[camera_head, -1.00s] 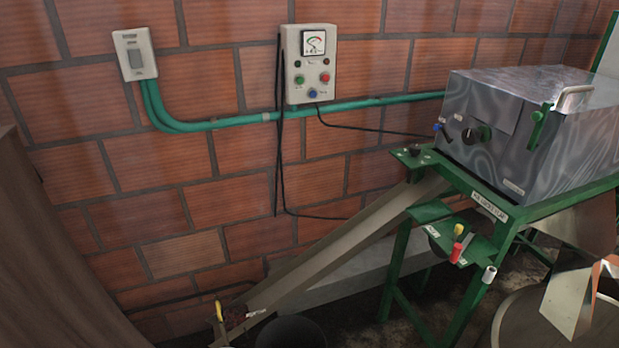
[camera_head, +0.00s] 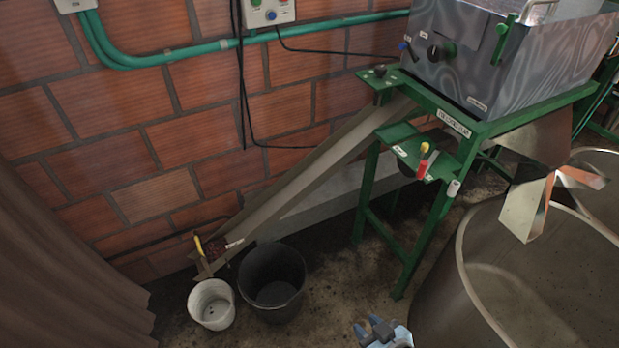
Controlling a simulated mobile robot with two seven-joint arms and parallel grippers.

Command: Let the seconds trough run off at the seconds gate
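The sloping trough (camera_head: 305,185) runs from under the metal machine down to the lower left along the brick wall. Dark reddish matter (camera_head: 214,248) lies at its low end. A small yellow handle (camera_head: 198,245) stands upright there, at the gate. A white bucket (camera_head: 212,304) and a larger black bucket (camera_head: 272,280) stand on the floor by the low end. My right gripper (camera_head: 370,328) shows at the bottom edge, well right of the buckets and apart from everything; its fingertips look slightly apart, with nothing between them. My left gripper is out of view.
The pulper's green frame (camera_head: 365,200) stands to the right, with a red-and-yellow lever (camera_head: 423,160) on a side plate. A large round tank (camera_head: 470,285) fills the lower right. Brown cloth-like folds (camera_head: 60,265) bound the left. Bare floor (camera_head: 320,300) lies between buckets and tank.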

